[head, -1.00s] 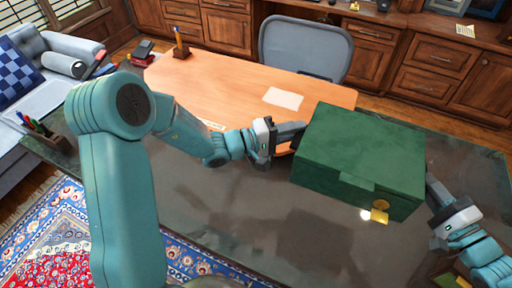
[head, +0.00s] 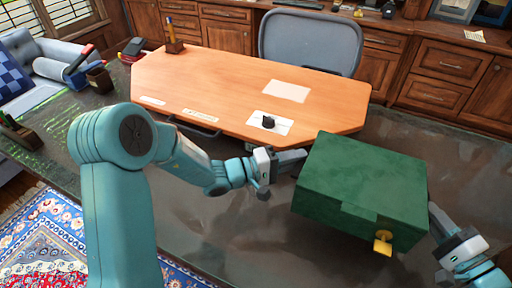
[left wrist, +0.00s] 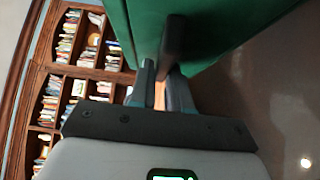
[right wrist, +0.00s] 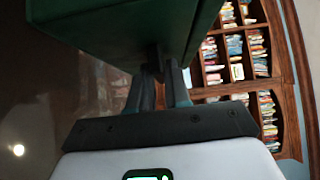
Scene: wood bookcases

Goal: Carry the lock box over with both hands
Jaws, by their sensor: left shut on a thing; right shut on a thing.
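The green lock box (head: 362,180) with a brass latch (head: 383,242) on its front is held between my two arms. My left gripper (head: 290,160) is shut on a dark handle at the box's left side. The left wrist view shows the fingers around that handle (left wrist: 172,45), with the green side of the box (left wrist: 215,25) above. My right gripper (head: 440,220) is at the box's right side. The box looks level and appears raised above the dark floor.
A wooden desk (head: 225,85) stands ahead, with a paper (head: 286,91), a white card with a small black object (head: 268,122) and a pen holder (head: 174,45). A grey chair (head: 310,42) is behind it. Cabinets line the back. A patterned rug (head: 60,245) lies lower left.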

